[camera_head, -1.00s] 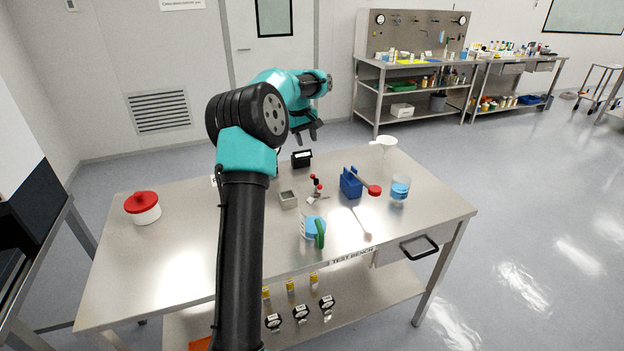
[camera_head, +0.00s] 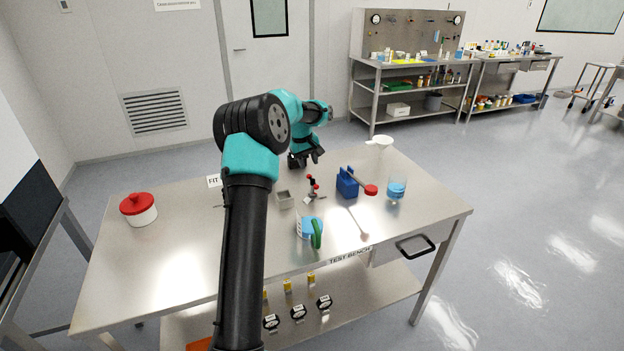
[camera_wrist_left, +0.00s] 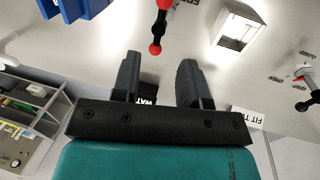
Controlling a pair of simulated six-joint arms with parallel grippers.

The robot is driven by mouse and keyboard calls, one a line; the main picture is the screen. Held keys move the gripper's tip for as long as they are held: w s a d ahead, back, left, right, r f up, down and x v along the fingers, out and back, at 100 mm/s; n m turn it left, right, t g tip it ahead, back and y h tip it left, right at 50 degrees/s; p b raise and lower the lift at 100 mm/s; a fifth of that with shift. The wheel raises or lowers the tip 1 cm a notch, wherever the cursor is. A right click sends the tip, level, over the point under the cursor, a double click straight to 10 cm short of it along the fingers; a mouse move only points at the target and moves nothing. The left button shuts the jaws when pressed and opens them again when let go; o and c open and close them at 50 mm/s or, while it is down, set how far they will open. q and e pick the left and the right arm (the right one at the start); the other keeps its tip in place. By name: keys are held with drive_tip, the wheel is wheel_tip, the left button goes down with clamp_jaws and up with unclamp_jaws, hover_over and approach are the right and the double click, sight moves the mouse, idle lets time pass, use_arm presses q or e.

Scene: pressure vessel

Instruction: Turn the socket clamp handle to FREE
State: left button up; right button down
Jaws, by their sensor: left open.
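A small black handle with red ends (camera_head: 313,187) stands on the bench and shows in the left wrist view (camera_wrist_left: 160,26), just beyond my fingertips. A second black lever with a red part (camera_wrist_left: 304,77) shows at the right of the wrist view, beside small printed labels; my arm mostly hides that area in the head view. My left gripper (camera_head: 306,160) is open and empty, low over the bench's back edge, pointing down (camera_wrist_left: 160,60). My right gripper is not in view.
A small metal box (camera_head: 285,199) stands near the handle, with a blue rack (camera_head: 347,183) to its right. A blue beaker (camera_head: 397,190), a green-handled jug (camera_head: 309,229) and a red-lidded pot (camera_head: 138,209) stand on the bench.

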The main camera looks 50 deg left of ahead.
sight(313, 181)
use_arm(q)
drive_tip(key=f, duration=0.2)
drive_tip(key=w+f, duration=0.1)
drive_tip(key=f, duration=0.4)
drive_tip(key=shift+w+d+f, duration=0.25)
drive_tip(key=shift+f, duration=0.15)
drive_tip(key=shift+c, duration=0.4)
clamp_jaws()
